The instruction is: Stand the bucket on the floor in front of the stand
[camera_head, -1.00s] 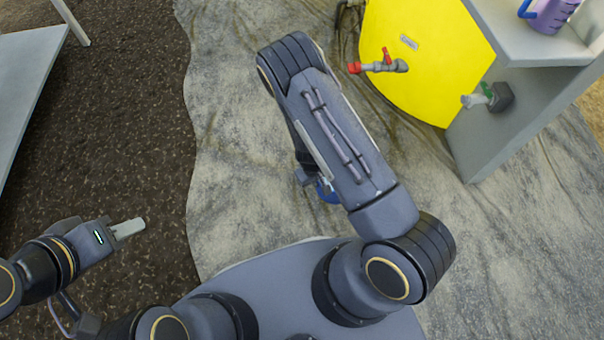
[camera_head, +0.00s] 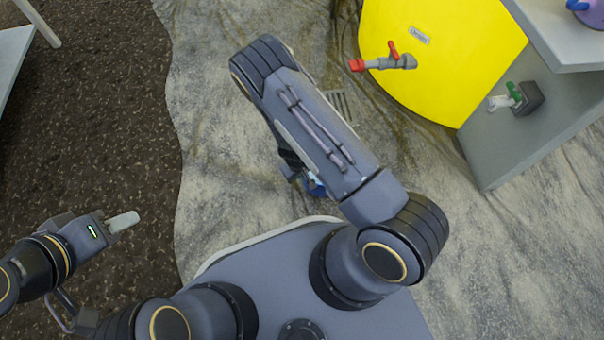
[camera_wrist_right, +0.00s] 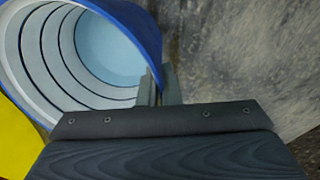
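The bucket shows in the right wrist view (camera_wrist_right: 151,22), blue outside with a pale ribbed inside, its open mouth facing the camera. My right gripper (camera_wrist_right: 158,88) is shut on its rim. In the head view only a small blue part of the bucket (camera_head: 314,187) shows below my right forearm, which hides the rest and most of that gripper. The grey stand (camera_head: 510,130) is at the right, apart from the bucket. My left gripper (camera_head: 122,222) is away at the left over dark soil, with nothing seen in it; its finger gap cannot be made out.
A yellow tank (camera_head: 440,70) with a red-handled valve (camera_head: 385,62) stands left of the grey stand. A green-handled valve (camera_head: 514,96) juts from the stand. A purple jug (camera_head: 588,10) sits on top. A floor grate (camera_head: 342,105) lies near the tank. Grey floor before the stand is clear.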

